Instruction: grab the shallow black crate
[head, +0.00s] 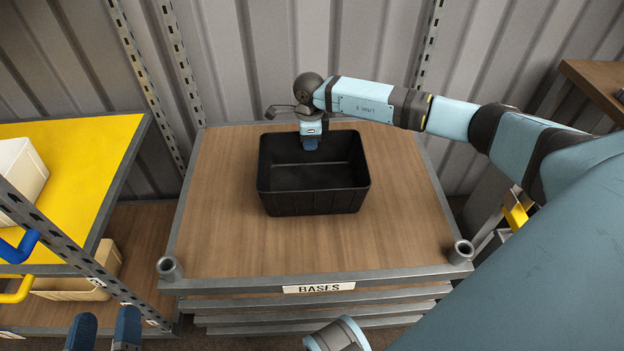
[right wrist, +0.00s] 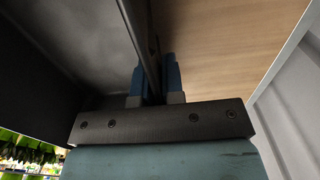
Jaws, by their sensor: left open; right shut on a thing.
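The shallow black crate (head: 313,198) sits upright and looks empty on the wooden top of the stand marked BASES. My right gripper (head: 310,144) reaches over to the crate's far wall and is shut on its rim. In the right wrist view the two blue fingers of my right gripper (right wrist: 155,80) stand on either side of the thin dark crate wall (right wrist: 138,35). My left gripper (head: 104,332) is low at the left bottom edge of the head view, open and empty, well away from the crate.
The wooden stand top (head: 230,245) has bare room around the crate and a metal post socket at each front corner. A yellow-topped shelf (head: 75,150) with a white bin (head: 22,170) stands at left. A corrugated wall (head: 265,60) rises behind the stand.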

